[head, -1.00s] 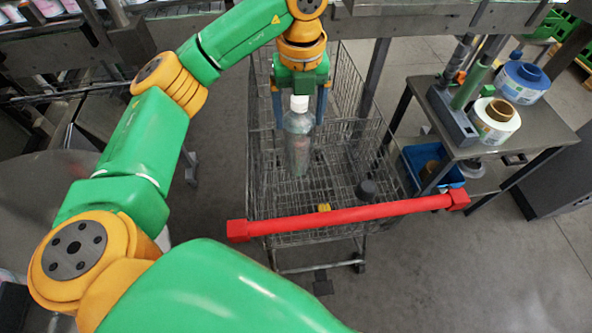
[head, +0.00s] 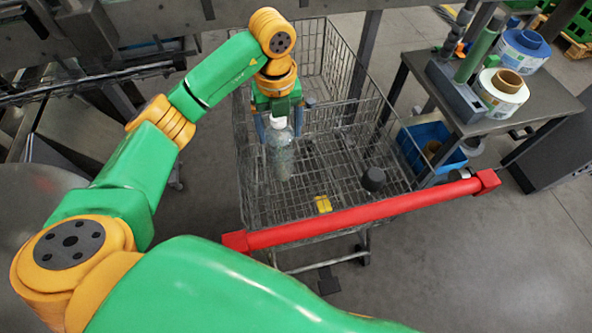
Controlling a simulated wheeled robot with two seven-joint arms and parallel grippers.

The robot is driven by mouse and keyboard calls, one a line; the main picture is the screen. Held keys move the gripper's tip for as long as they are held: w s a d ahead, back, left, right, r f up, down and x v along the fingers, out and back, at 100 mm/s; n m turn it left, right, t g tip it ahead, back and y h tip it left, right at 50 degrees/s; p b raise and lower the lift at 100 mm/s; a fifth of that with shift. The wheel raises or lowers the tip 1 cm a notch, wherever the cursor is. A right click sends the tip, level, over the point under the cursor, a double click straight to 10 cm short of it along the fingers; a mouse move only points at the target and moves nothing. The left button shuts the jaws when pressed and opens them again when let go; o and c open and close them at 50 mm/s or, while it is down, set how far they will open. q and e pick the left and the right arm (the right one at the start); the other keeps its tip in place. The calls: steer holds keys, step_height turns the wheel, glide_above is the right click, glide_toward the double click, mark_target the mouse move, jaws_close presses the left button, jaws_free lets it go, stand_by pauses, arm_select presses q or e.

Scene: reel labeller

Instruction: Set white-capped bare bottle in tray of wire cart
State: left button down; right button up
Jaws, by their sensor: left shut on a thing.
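The white-capped bare bottle (head: 281,158) is clear, has no label and hangs about upright. My left gripper (head: 279,125) is shut on it near the cap, with its fingers either side. The bottle is over the left part of the wire cart (head: 345,128). I cannot tell whether its base touches the wire floor. The cart has grey mesh walls and a red handle bar (head: 360,213) on the near side. My right gripper is not in view.
In the cart lie a dark round piece (head: 373,179) and a small yellow piece (head: 323,204). The cart floor between is mostly clear. A side table (head: 545,97) at right holds label reels (head: 501,92). A blue bin (head: 431,147) sits below it.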

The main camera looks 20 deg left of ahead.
mark_target(279, 120)
arm_select(q)
step_height(279, 120, down, 8)
steer(key=shift+f+p, duration=0.15)
steer(key=shift+p, duration=0.8)
steer(key=shift+f, duration=0.4)
jaws_free()
steer(key=shift+r, duration=0.3)
step_height(279, 120, up, 8)
steer(key=shift+f+b, duration=0.1)
steer(key=shift+b, duration=0.7)
step_height(279, 120, up, 4)
steer(key=shift+s+d+p, duration=0.1)
steer(key=shift+p, duration=0.25)
steer(key=shift+f, duration=0.1)
